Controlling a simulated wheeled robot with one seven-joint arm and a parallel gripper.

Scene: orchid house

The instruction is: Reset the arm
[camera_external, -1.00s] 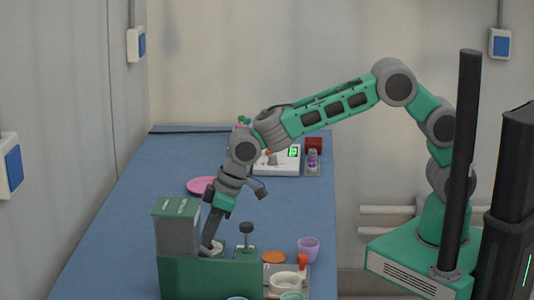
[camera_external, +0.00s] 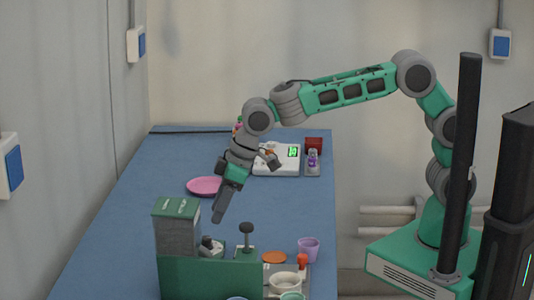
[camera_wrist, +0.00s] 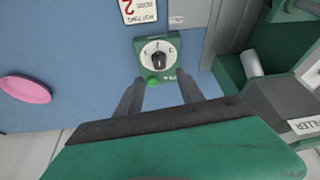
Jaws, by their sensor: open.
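My gripper (camera_external: 219,212) is raised above the blue table, pointing down, just behind the green filler machine (camera_external: 210,278). In the wrist view its two fingers (camera_wrist: 158,77) are apart with nothing between them.
A pink plate (camera_external: 204,186) lies behind and left of my gripper. A white device with a green display (camera_external: 293,152) stands at the back. A purple cup (camera_external: 309,250) and white bowl (camera_external: 285,281) are at front right. The table's left side (camera_external: 115,240) is clear.

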